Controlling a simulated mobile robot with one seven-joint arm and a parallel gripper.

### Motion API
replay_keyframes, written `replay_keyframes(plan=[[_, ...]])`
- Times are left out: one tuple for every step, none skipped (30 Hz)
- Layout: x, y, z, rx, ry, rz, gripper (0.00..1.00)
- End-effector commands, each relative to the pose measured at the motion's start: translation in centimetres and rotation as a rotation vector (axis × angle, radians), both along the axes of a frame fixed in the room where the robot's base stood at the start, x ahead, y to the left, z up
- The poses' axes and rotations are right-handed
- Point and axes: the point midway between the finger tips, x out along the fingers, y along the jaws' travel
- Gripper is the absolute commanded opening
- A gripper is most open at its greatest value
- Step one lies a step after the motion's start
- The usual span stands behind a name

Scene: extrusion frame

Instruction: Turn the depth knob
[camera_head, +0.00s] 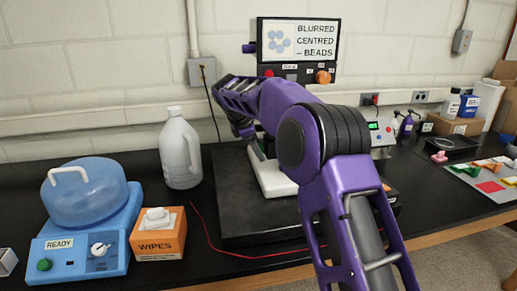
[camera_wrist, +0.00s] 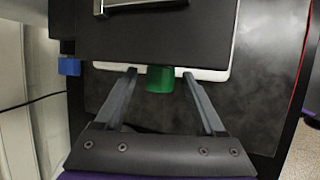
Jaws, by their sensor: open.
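My gripper (camera_wrist: 158,77) is open, with its two grey fingers apart. In the wrist view a green knob-like part (camera_wrist: 160,80) sits between the fingertips, at the lower edge of a dark housing (camera_wrist: 200,35); I see a gap on each side of it. A blue knob (camera_wrist: 68,66) sticks out to the left of the housing. No label shows which one is the depth knob. In the head view my arm hides most of the gripper and the device. A panel (camera_head: 297,52) reading "BLURRED CENTRED – BEADS" carries an orange knob (camera_head: 323,77), a red knob (camera_head: 268,72) and a blue-purple side knob (camera_head: 249,48).
The device's white base (camera_head: 272,180) stands on a dark slab (camera_head: 232,200). To the left are a white jug (camera_head: 180,152), an orange wipes box (camera_head: 158,240) and a blue machine reading "READY" (camera_head: 85,215). A thin red cable (camera_head: 215,243) crosses the bench front.

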Motion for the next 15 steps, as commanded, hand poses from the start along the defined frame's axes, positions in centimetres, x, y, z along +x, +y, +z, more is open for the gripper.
replay_keyframes(plan=[[-0.3, 0.3, 0.8, 0.001, -0.003, 0.002, 0.72], [-0.6, 0.5, 1.3, 0.002, -0.004, 0.003, 0.72], [-0.9, 0.7, 2.1, 0.003, -0.004, 0.002, 0.72], [-1.2, 0.9, 2.6, 0.003, -0.004, 0.002, 0.72], [-1.5, 1.1, 3.3, 0.003, -0.005, 0.002, 0.72], [-2.0, 1.4, 4.2, 0.003, -0.005, 0.002, 0.72], [-2.3, 1.6, 4.8, 0.003, -0.006, 0.003, 0.72], [-2.6, 1.8, 5.4, 0.002, -0.005, 0.003, 0.72], [-3.1, 2.0, 6.3, 0.002, -0.005, 0.003, 0.72], [-3.4, 2.2, 6.9, 0.002, -0.005, 0.003, 0.72], [-3.7, 2.5, 7.6, 0.003, -0.006, 0.003, 0.72], [-4.2, 2.7, 8.4, 0.002, -0.004, 0.003, 0.72], [-4.5, 2.9, 9.0, 0.003, -0.004, 0.002, 0.72], [-4.8, 3.1, 9.6, 0.003, -0.004, 0.002, 0.72], [-5.1, 3.3, 10.4, 0.003, -0.005, 0.002, 0.72]])
